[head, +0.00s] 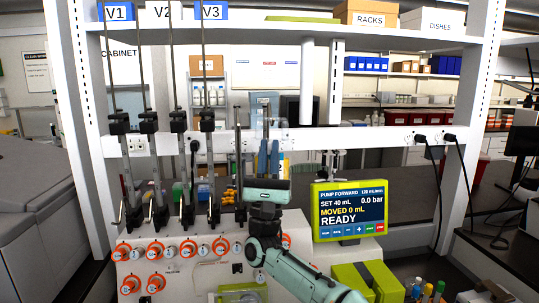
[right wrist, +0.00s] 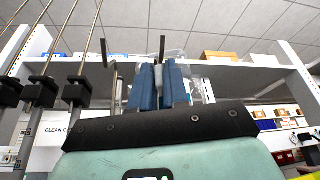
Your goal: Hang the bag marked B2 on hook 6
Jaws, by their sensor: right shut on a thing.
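My right gripper (head: 268,150) is raised in front of the white crossbar, its blue fingers pointing up. In the right wrist view the fingers (right wrist: 159,78) are shut on a pale part of a clear bag. The clear bag (right wrist: 205,88) shows behind and right of the fingers; most of it is hidden. In the head view a bit of a yellow-edged label with a "2" (head: 285,166) shows right of the fingers; its full mark is hidden. A thin dark upright rod (right wrist: 162,48) rises just behind the fingertips. I cannot read which hook is number 6. My left gripper is out of view.
Several rods with black clamps (head: 149,122) stand to the left. The white shelf (head: 270,32) spans above. The green pump screen (head: 350,211) is at right, reading READY. Orange-ringed knobs (head: 155,282) line the machine's front.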

